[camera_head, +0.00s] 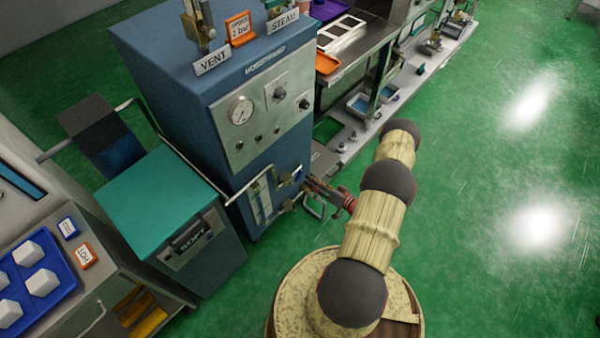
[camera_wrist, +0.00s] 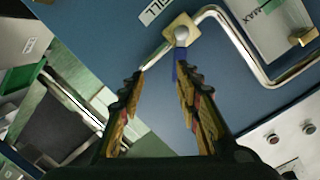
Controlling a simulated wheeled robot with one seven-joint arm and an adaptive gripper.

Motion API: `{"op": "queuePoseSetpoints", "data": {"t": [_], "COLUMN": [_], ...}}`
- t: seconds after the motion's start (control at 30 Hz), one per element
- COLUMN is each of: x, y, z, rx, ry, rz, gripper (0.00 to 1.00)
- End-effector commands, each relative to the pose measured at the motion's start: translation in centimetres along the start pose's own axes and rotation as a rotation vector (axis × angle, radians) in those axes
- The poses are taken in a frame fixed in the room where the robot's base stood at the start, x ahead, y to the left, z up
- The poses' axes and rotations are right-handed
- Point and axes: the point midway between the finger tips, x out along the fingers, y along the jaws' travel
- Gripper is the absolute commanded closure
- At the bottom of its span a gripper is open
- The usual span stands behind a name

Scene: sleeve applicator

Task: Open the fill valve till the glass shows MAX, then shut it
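The blue machine (camera_head: 200,95) carries the sight glass (camera_head: 262,207) low on its front. In the wrist view part of the white gauge plate (camera_wrist: 285,28) with the word MAX shows at the top right; the liquid level cannot be read. The fill valve shows as a brass square (camera_wrist: 174,27) with a round grey knob and a short blue lever (camera_wrist: 177,70), beside a partly cut-off label (camera_wrist: 158,12). My gripper (camera_wrist: 160,64) is open, its fingertips apart just short of the valve. The blue lever lies close by the right finger; contact cannot be told.
A bent metal rail (camera_wrist: 248,55) runs beside the valve and glass. A pressure gauge (camera_head: 241,110) and knobs sit higher on the machine. A teal-topped bin (camera_head: 160,197) stands to the left, and a bench (camera_head: 350,45) behind right. Green floor is free at right.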

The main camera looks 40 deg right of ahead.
Motion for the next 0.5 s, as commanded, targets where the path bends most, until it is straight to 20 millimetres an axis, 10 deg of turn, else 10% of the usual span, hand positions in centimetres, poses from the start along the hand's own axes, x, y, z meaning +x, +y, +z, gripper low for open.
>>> {"op": "queuePoseSetpoints", "data": {"t": [0.23, 0.5], "x": [-1.2, 2.1], "y": [-2.0, -2.4], "z": [0.0, -0.3], "rx": [0.084, 0.085], "ry": [0.110, 0.112], "rz": [-0.104, -0.110], "gripper": [0.67, 0.67]}}
